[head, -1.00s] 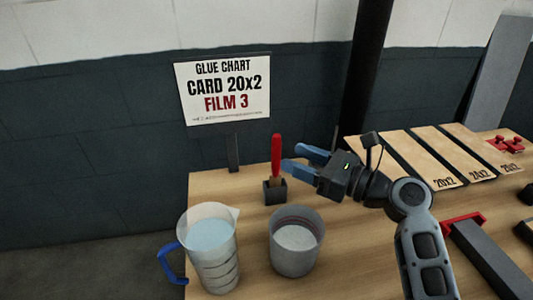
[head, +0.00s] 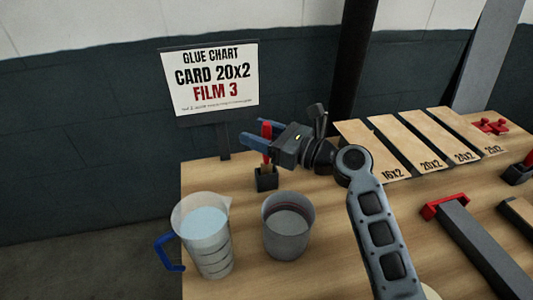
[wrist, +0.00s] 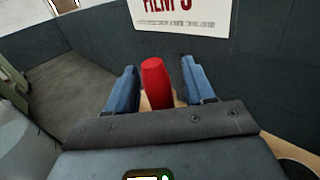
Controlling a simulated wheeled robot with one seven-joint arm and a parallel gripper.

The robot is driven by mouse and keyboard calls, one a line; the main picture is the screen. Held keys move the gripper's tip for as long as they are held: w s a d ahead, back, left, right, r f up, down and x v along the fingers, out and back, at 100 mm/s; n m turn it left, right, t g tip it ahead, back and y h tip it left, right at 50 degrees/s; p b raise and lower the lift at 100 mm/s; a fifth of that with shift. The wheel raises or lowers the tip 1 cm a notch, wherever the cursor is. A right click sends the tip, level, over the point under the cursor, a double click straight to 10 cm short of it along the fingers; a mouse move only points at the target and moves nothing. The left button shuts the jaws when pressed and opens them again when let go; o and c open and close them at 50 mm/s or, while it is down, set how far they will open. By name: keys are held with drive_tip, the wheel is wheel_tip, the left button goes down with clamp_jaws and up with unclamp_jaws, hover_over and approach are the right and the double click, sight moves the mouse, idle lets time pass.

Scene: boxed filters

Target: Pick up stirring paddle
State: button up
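The stirring paddle stands upright with its red handle (head: 266,143) up and its lower end in a small black holder (head: 267,180) on the table. In the wrist view the red handle (wrist: 156,82) sits between the two blue fingers, with a gap on each side. My gripper (head: 256,138) reaches in from the right at handle height, and its blue fingers are open around the handle. In the head view a finger partly covers the handle.
A clear measuring jug (head: 205,240) with a blue handle and a grey bucket (head: 289,228) stand in front of the holder. A glue chart sign (head: 210,80) stands behind it. Cardboard strips (head: 410,145) and red-ended clamps (head: 470,235) lie to the right.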

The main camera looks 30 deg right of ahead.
clamp_jaws()
idle(0.5)
